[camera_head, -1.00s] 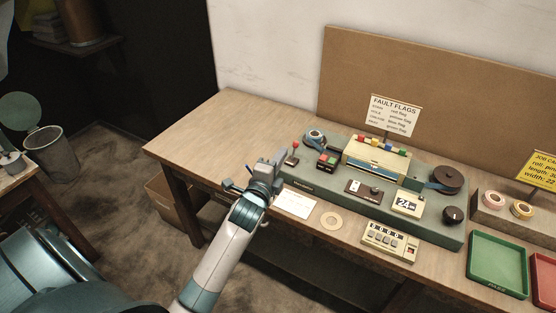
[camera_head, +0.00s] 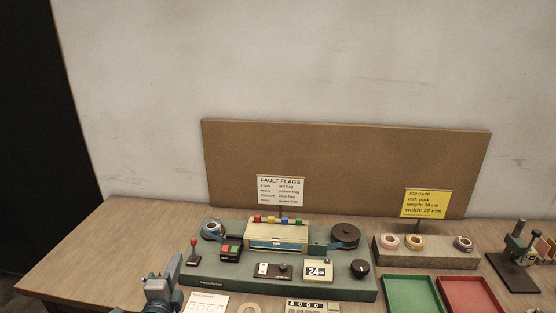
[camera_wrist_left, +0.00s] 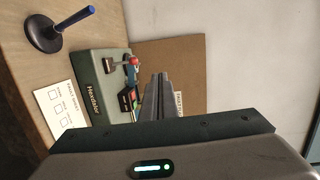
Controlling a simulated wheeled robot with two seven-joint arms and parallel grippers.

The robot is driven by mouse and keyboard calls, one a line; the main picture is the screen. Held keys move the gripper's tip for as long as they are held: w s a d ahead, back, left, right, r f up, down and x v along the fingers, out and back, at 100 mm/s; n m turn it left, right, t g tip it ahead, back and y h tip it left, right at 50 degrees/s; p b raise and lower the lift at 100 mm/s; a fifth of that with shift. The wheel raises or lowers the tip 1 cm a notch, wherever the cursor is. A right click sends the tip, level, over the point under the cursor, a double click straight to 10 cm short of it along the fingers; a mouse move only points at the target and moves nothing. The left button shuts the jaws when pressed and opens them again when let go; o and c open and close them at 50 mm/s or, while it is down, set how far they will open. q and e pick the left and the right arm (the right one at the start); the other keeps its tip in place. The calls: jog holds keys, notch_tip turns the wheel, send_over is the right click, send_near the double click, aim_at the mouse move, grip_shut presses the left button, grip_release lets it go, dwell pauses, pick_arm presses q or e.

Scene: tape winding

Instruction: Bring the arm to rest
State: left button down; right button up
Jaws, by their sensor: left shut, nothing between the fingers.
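My left gripper (camera_head: 162,288) is at the bottom left of the head view, in front of the left end of the green winding machine (camera_head: 205,281). Its fingers (camera_wrist_left: 157,98) are shut and empty in the left wrist view. There the machine's red-knobbed lever (camera_wrist_left: 133,61) and its base (camera_wrist_left: 90,68) lie beyond and left of the fingers. The gripper looks apart from them. My right gripper is not in view.
A wooden table (camera_head: 95,250) carries the machine, a block (camera_head: 430,258) with tape rolls, a green tray (camera_head: 411,290) and a red tray (camera_head: 468,290). A pen in a round stand (camera_wrist_left: 44,33) shows in the wrist view. The table's left end is mostly clear.

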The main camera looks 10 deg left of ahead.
pick_arm(q)
jog(key=s+d+f+n+g+h, duration=0.1)
jog(key=s+d+f+n+g, duration=0.5)
jog(key=s, duration=0.6)
jog(key=s+d+f+n+g+h, duration=0.1)
jog(key=s+d+f+n+g, duration=0.2)
jog(key=s+f, duration=0.7)
jog(key=s+d+f+n+g+h, duration=0.2)
jog(key=s+d+f+n+g, duration=0.25)
jog(key=s, duration=1.05)
notch_tip(320, 180, down, 30)
jog(key=g+b, duration=0.1)
jog(key=b, duration=0.2)
jog(key=s+a+f+b, duration=0.1)
jog(key=s+a+f, duration=0.1)
jog(key=s+f, duration=0.7)
jog(key=s+a+f+g+b, duration=0.1)
jog(key=s+f, duration=0.9)
jog(key=f, duration=0.1)
jog(key=shift+a+f+y, duration=0.3)
jog(key=shift+a+f, duration=0.05)
jog(key=shift+a, duration=0.05)
jog(key=shift+s+g, duration=0.1)
jog(key=shift+g, duration=0.15)
